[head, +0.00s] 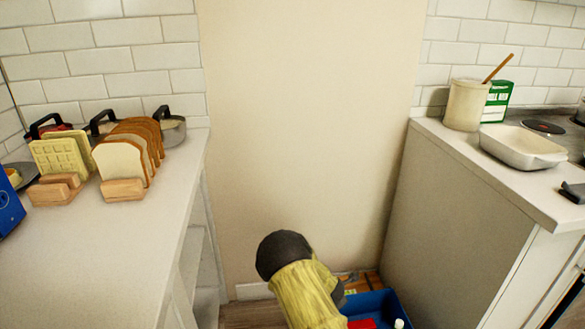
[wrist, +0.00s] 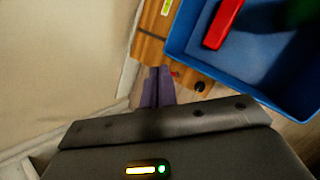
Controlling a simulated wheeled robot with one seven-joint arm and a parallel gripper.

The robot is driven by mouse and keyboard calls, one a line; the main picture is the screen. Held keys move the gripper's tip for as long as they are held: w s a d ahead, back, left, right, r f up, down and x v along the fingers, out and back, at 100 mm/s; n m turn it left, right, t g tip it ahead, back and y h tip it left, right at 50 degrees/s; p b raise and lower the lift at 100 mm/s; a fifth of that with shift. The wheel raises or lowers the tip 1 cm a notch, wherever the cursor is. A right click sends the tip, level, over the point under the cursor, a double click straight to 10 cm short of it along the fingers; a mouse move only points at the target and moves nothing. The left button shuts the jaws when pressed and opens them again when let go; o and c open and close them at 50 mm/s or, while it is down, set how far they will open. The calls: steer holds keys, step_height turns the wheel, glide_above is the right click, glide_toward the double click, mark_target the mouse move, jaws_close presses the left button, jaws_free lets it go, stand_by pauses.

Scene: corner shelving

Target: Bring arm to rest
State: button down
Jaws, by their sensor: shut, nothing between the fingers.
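My gripper (wrist: 158,88) shows in the wrist view with its two purplish fingers together and nothing between them. It points down toward the floor area beside a blue bin (wrist: 184,40). In the head view my arm (head: 300,295), yellow with dark joints, hangs low in the gap between the two counters. The gripper's fingers are hidden behind the arm there.
The left counter (head: 150,225) holds bread slices and waffles in wooden racks. The right counter (head: 455,155) holds a crock and a white dish (head: 520,148). The blue bin (head: 385,303) sits low between them, with a red item (wrist: 224,22) inside. The wall behind is bare.

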steer(key=s+d+r+m+g, duration=0.1)
steer(key=s+d+r+m, duration=0.1)
steer(key=s+r+m, duration=0.45)
steer(key=s+d+r+m+g, duration=0.15)
steer(key=s+r+m, duration=0.25)
steer(key=r+m, duration=0.45)
steer(key=s+r+m+g+y, duration=0.1)
steer(key=s+r+m, duration=0.45)
steer(key=s, duration=0.45)
steer(key=s+r+m+g, duration=0.1)
steer(key=s+r+m, duration=0.45)
steer(key=s, duration=0.35)
steer(key=w+p+v, duration=0.2)
steer(key=p+v, duration=0.9)
steer(key=p, duration=0.1)
steer(key=w+r+p+v, duration=0.1)
steer(key=w+p+v, duration=0.2)
steer(key=p+v, duration=0.8)
steer(key=w+d+p+v, duration=0.1)
steer(key=w+p+v, duration=0.1)
steer(key=p+v, duration=1)
steer(key=shift+w+a+r+p, duration=0.2)
steer(key=shift+r+p, duration=0.1)
steer(key=shift+r, duration=0.55)
steer(key=c, duration=1.5)
jaws_free()
